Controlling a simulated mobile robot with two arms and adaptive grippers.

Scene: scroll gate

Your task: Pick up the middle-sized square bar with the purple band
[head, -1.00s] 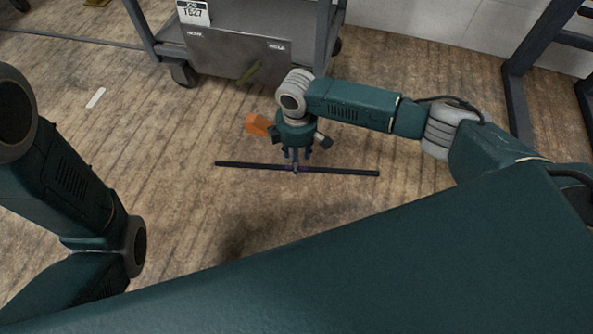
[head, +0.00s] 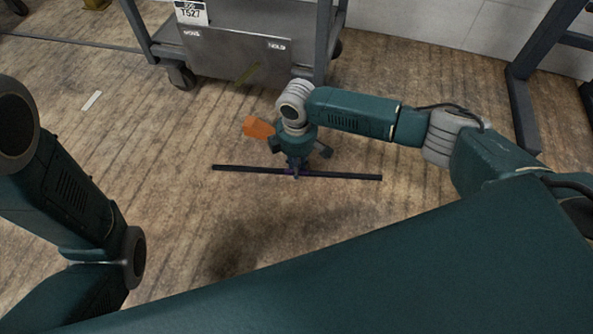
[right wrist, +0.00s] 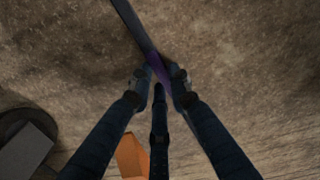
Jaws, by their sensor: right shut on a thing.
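A long, thin dark bar (head: 345,175) with a purple band lies nearly level across the middle of the head view. My right gripper (head: 297,172) comes down on it from above and is shut around its purple middle. In the right wrist view the fingertips (right wrist: 160,82) close on both sides of the purple band (right wrist: 154,62), and the bar's dark end (right wrist: 128,18) runs to the upper left. The fingers partly hide the band. How high the bar is above the floor is hard to tell. My left gripper is not in view.
A grey wheeled cart (head: 235,55) stands behind my right gripper. An orange block (head: 258,128) shows close behind the gripper, left of it. A dark frame (head: 522,105) stands at the right by the white wall.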

